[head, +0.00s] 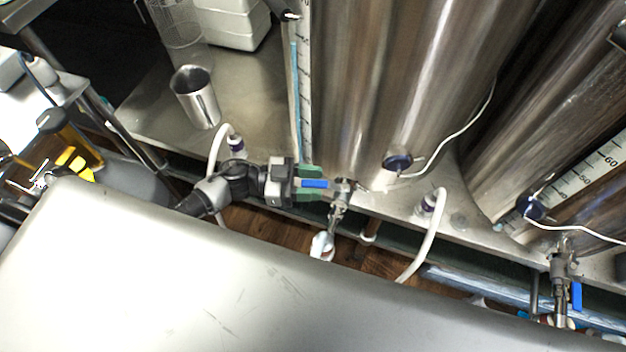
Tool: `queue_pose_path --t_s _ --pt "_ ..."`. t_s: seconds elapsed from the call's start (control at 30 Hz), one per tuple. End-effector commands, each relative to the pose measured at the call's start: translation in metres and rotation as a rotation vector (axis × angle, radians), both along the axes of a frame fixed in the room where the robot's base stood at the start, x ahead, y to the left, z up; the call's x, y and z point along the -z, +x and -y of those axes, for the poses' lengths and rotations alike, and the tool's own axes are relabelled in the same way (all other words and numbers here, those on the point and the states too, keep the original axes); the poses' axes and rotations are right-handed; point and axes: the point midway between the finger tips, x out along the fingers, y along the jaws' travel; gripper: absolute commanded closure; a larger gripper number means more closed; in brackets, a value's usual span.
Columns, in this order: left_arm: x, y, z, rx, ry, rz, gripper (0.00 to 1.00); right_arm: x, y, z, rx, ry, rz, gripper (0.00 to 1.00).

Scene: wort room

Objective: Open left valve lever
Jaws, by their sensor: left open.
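The left valve (341,192) sits low on the front of the large steel tank (390,80) in the middle. Its blue lever (314,183) points left, roughly level in the picture. My left gripper (308,184) comes in from the left with green fingers, one above and one below the blue lever. It is open around the lever; I cannot tell whether either finger touches it. A second valve (563,265) with a blue lever (577,296) pointing down is on the right tank (570,120). My right gripper is not in view.
A steel cup (195,97) stands on the metal bench (150,115) at the left, near white containers (232,22). White hoses (432,235) hang at the bench's front edge. A large pale grey surface fills the foreground.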

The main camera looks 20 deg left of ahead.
Motion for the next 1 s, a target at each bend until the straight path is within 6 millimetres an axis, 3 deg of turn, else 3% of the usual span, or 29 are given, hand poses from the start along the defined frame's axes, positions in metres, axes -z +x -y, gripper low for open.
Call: queue_pose_path --t_s 0.33,0.63,1.0 --pt "0.0001 0.0011 0.0037 0.000 0.000 0.000 0.57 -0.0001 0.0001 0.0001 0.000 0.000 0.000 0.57" --pt "0.0001 0.0010 0.0035 -0.001 0.000 0.000 1.00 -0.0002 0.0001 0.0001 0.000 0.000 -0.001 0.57" --pt "-0.0008 0.0013 0.0062 -0.007 0.000 0.000 1.00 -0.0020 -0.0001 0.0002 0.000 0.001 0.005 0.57"
